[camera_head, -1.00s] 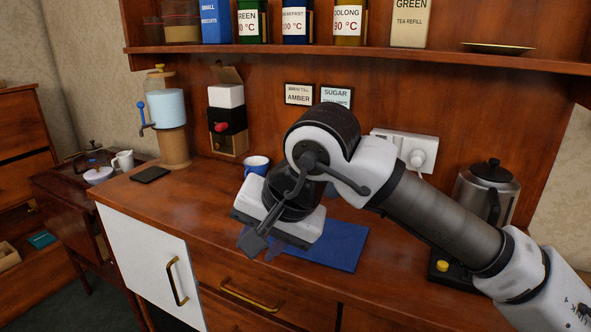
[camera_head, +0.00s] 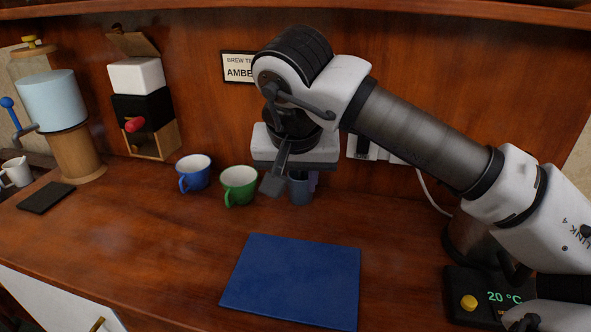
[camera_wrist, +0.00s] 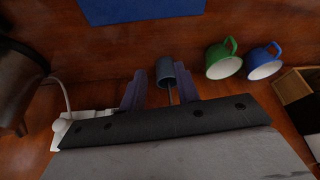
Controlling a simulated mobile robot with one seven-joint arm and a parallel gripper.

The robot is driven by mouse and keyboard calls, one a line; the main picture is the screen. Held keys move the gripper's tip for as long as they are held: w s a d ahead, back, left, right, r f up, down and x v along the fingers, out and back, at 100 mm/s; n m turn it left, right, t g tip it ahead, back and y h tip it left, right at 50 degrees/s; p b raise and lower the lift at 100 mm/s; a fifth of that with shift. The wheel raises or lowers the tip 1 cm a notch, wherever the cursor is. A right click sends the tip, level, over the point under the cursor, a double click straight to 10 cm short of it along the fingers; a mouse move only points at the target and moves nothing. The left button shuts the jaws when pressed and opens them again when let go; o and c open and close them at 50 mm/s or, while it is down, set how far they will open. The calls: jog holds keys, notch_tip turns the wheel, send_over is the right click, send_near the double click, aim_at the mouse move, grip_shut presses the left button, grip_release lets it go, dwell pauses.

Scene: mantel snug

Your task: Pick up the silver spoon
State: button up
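The silver spoon shows in the wrist view only as a thin grey handle (camera_wrist: 170,96) rising from a small grey pot (camera_wrist: 164,68) towards my gripper. Its bowl is hidden. The pot also stands at the back of the counter in the head view (camera_head: 300,190), partly covered by a finger; I cannot make out the spoon there. My gripper (camera_wrist: 159,70) is open and points down above the pot. Its fingers lie on either side of the handle in the wrist view, and I see no contact. It is empty in the head view (camera_head: 292,184).
A green mug (camera_head: 239,186) and a blue mug (camera_head: 194,174) stand left of the pot. A blue mat (camera_head: 291,281) lies in front. A kettle base with a display (camera_head: 490,299) is at the right. The back panel (camera_head: 215,115) rises close behind. The counter's front left is clear.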

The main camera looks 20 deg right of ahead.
jog(key=p, duration=0.2)
send_near(300, 174)
jog(key=w+f, duration=0.1)
jog(key=x, duration=0.5)
jog(key=shift+w+d+f, duration=0.15)
jog(key=shift+w+d, duration=0.1)
jog(key=shift+d, duration=0.05)
jog(key=shift+c, duration=0.3)
grip_shut()
